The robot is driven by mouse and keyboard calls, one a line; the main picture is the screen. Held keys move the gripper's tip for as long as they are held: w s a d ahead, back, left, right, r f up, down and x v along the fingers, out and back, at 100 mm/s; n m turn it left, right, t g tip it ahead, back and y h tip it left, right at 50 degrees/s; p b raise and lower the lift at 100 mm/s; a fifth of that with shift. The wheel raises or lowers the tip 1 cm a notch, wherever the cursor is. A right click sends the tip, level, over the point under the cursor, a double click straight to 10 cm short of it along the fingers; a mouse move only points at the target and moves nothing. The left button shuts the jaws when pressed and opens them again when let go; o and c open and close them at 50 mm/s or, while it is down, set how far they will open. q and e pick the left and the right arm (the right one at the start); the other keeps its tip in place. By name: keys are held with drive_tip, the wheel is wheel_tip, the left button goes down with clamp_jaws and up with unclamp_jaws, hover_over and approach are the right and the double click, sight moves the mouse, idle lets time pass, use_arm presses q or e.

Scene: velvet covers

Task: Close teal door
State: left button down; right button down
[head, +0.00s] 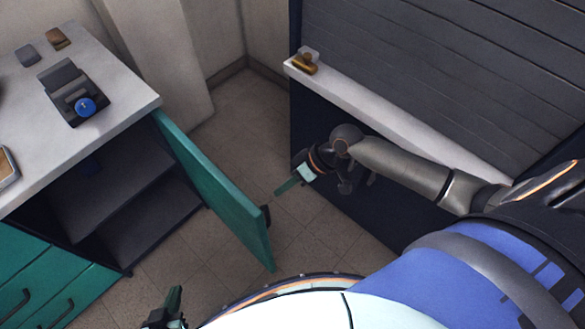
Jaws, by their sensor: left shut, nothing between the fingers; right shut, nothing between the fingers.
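The teal door (212,185) of the cabinet stands open, swung out from its hinge side by the white counter's corner. Its dark handle (266,216) is on the outer face near the free edge. The cabinet's dark inside with a shelf (120,195) shows. My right gripper (278,193) is shut and empty, to the right of the door's outer face, above and near the handle in the picture; I cannot tell if it touches. My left gripper (172,305) is low at the bottom edge, left of the door's free end, shut and partly cut off.
The white counter (125,85) carries a dark device with a blue knob (85,106) and small items. Teal drawers (60,300) are at lower left. A dark slatted unit (450,60) with a white ledge (400,120) stands right. Tiled floor (245,120) lies between.

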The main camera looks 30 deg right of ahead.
drive_tip(key=a+f, duration=0.2)
drive_tip(key=a, duration=0.3)
drive_tip(key=shift+s+a+f, duration=0.3)
drive_tip(key=shift+s+a+p, duration=0.1)
drive_tip(key=shift+a+p, duration=0.05)
drive_tip(key=shift+p, duration=0.2)
